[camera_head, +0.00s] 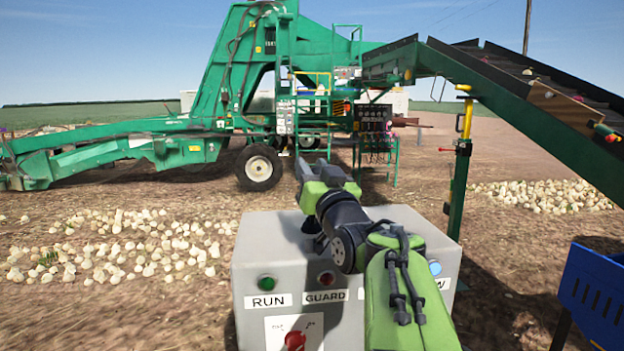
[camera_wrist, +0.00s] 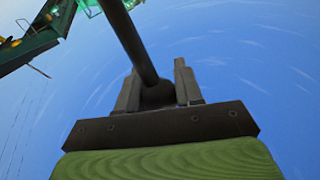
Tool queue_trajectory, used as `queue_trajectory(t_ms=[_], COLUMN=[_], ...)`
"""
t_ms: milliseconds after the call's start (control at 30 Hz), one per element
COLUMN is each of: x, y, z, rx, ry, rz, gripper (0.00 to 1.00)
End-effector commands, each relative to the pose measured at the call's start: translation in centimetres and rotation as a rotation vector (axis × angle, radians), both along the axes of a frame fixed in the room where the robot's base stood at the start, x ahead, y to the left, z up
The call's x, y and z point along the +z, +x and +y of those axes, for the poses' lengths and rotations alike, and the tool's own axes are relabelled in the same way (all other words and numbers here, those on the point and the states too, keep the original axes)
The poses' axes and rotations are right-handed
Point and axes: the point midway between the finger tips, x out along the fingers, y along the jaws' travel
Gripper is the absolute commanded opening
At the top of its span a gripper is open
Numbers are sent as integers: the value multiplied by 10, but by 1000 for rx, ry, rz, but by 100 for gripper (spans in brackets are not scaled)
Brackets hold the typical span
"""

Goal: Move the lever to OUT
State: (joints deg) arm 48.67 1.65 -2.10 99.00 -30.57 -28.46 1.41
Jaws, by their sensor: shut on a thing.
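My gripper (camera_wrist: 157,88) shows in the wrist view, its two dark fingers on either side of a dark round rod (camera_wrist: 130,40). It is shut on this rod, which runs up and left out of the picture. The rod looks like a lever shaft, but its label and setting are not in view. A red knob (camera_head: 295,340) sits in front of a white plate (camera_head: 310,324) low on the box's face; the plate's marks are too small to read.
The box has a green button (camera_head: 266,284) over a RUN label, a red one (camera_head: 327,278) over GUARD, and a blue one (camera_head: 435,268). A green conveyor (camera_head: 540,110) slopes down at right, above a blue bin (camera_head: 597,295). Onions (camera_head: 125,245) lie on the ground at left.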

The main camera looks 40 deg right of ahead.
Motion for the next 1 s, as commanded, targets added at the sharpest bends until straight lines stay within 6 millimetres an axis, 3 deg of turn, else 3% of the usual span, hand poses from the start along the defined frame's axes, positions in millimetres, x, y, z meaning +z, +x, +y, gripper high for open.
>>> queue_trajectory(t_ms=[167, 200, 367, 700, 767, 1000], x=[0, 0, 0, -2, -6, -29], y=[0, 0, 0, -6, -15, -73], z=[0, 0, 0, 2, 6, 30], rx=[2, 2, 2, -1, -2, -3], ry=[2, 2, 2, 1, 1, 3], rz=[2, 2, 2, 2, 1, -1], gripper=[0, 37, 60, 60, 60, 60])
